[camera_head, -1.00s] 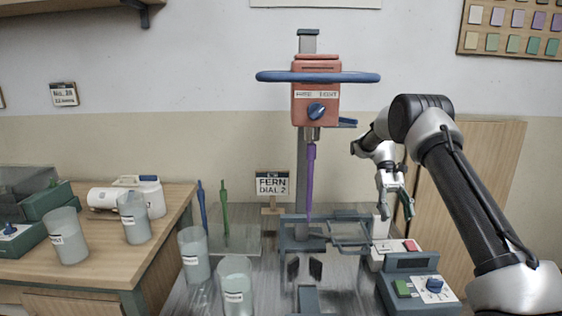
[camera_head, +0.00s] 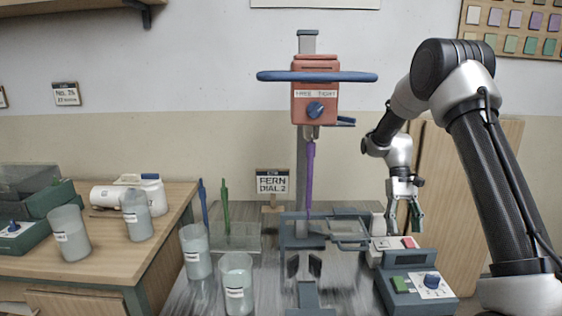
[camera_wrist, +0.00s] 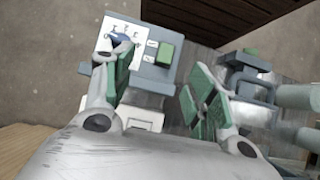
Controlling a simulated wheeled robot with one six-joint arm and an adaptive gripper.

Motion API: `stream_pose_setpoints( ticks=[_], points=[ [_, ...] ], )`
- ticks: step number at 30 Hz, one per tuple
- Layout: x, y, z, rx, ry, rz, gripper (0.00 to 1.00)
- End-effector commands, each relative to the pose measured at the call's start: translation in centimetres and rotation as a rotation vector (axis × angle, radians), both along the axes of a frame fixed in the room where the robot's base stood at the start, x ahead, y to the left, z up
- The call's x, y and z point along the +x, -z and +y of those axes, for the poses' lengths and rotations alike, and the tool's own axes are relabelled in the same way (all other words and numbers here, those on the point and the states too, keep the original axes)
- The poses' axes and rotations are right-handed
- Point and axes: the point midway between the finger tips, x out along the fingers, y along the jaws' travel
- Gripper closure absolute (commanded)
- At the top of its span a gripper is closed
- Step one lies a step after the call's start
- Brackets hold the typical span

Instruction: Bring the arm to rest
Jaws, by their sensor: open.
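My gripper (camera_head: 404,218) is at the right in the head view, hanging with its fingers downward above the control box (camera_head: 415,285) with its blue dial and green button. In the wrist view my gripper (camera_wrist: 155,90) shows two green-padded fingers spread apart with nothing between them. The control box (camera_wrist: 140,35) lies beyond the fingertips there. My arm rises from the lower right, bends at a high elbow and comes down to the gripper. The gripper appears apart from the box.
A red mixer head (camera_head: 316,103) on a grey column holds a purple rod (camera_head: 309,175). Clear buckets (camera_head: 237,285) stand on the grey table, left of the stand. A wooden bench (camera_head: 110,262) at left carries more containers. A sign (camera_head: 272,182) reads "FERN DIAL 2".

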Motion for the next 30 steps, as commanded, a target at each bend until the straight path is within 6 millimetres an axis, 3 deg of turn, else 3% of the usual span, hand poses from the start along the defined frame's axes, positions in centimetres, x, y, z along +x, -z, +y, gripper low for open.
stream_pose_setpoints(
  ticks=[5, 12, 18, 24, 30],
  points=[
    [-4.1, -5.3, -0.1, 0.0, -0.001, -0.161, 0.43],
    [-11.8, -11.7, -0.2, 0.0, 0.0, -0.413, 0.43],
    [-18.8, -14.9, -0.3, -0.001, 0.0, -0.61, 0.43],
    [-24.9, -16.6, -0.4, -0.001, 0.001, -0.777, 0.43],
    [-26.8, -19.1, -0.4, -0.001, 0.002, -0.924, 0.43]
  ],
)
